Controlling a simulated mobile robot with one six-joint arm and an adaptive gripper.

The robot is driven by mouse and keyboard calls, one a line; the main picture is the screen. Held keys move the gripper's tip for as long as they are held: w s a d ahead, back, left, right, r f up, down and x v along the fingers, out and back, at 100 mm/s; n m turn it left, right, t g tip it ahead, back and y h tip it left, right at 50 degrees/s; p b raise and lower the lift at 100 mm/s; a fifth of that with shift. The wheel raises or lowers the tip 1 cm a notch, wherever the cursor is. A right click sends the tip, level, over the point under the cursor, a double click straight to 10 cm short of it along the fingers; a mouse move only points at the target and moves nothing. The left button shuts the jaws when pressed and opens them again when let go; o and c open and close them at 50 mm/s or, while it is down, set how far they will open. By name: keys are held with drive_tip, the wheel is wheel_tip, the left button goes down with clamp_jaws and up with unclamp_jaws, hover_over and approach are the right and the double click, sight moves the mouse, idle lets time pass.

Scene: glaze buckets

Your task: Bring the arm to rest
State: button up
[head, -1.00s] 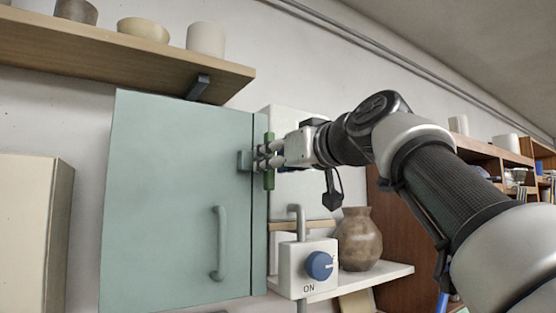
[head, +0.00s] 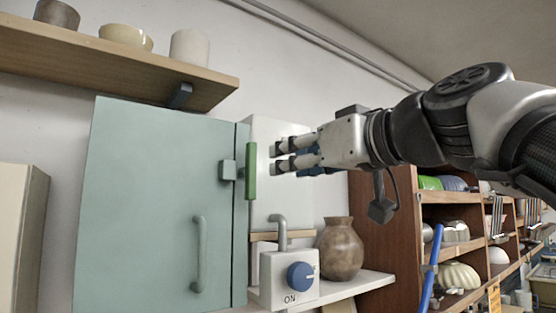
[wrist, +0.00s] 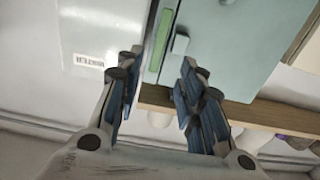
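My gripper (head: 282,157) is in front of the wall, just right of the green latch bar (head: 251,171) on the teal cabinet (head: 155,200). Its fingers are apart, with nothing between them. In the wrist view my gripper (wrist: 155,95) also shows two separated fingers with blue pads. Beyond them that view shows the green latch bar (wrist: 158,45) and the teal cabinet (wrist: 230,50). A gap shows between the fingertips and the latch. The cabinet door looks shut.
A wooden shelf (head: 120,65) with bowls and cups is above the cabinet. Below my gripper are a switch box (head: 289,278) with a blue knob, marked ON, and a brown vase (head: 341,249) on a white shelf. A wooden shelving unit (head: 395,205) stands to the right.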

drive_tip(key=shift+s, duration=0.1)
idle(0.4)
drive_tip(key=s+d+f+m+g+h+b, duration=0.1)
drive_tip(key=s+f+m+g+h+b, duration=0.15)
drive_tip(key=f, duration=1.35)
drive_tip(key=s+d+f+m+g+h+b, duration=0.2)
drive_tip(key=s+f+h+b, duration=0.1)
drive_tip(key=f, duration=1.3)
drive_tip(key=s+d+f+g+h+b, duration=0.1)
drive_tip(key=s+f, duration=0.4)
drive_tip(key=f, duration=0.6)
drive_tip(key=s+d+f+m+g+h+b, duration=0.1)
drive_tip(key=s+d+f+g+h+b, duration=0.1)
drive_tip(key=s+f, duration=0.4)
drive_tip(key=s+d+f+m+g+h+b, duration=0.1)
drive_tip(key=s+d+f+g, duration=0.2)
drive_tip(key=f, duration=1.2)
drive_tip(key=s, duration=0.3)
drive_tip(key=shift+s+d+f, duration=0.15)
drive_tip(key=shift+d+f, duration=0.2)
drive_tip(key=shift+d, duration=0.05)
drive_tip(key=shift+m+h, duration=0.25)
